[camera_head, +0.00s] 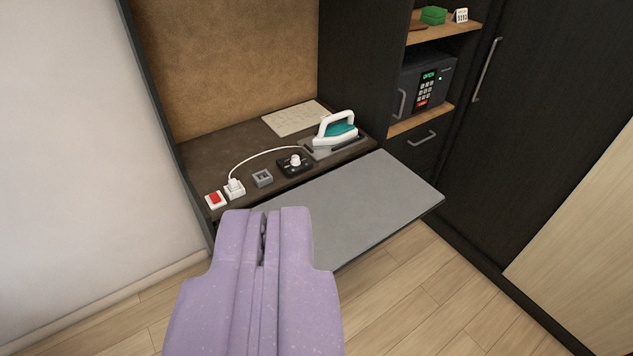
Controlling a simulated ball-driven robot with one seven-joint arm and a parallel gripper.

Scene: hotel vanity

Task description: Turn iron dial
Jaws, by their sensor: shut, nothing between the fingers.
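The iron dial (295,160) is a white knob on a black square base, set on the dark vanity top. A white and teal iron (337,130) rests on a grey plate just behind and to the right of the dial. My gripper (266,212) is purple and shut, with nothing held. In the picture it is below the dial, nearer to the camera and apart from it. Its fingertips overlap the near left part of the grey board in the view.
A grey board (365,195) juts out in front of the vanity top. A red switch (215,199), a white plug (235,187) with a cord and a small grey box (262,178) sit left of the dial. A safe (427,85) stands on a shelf at right. The wooden floor is clear.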

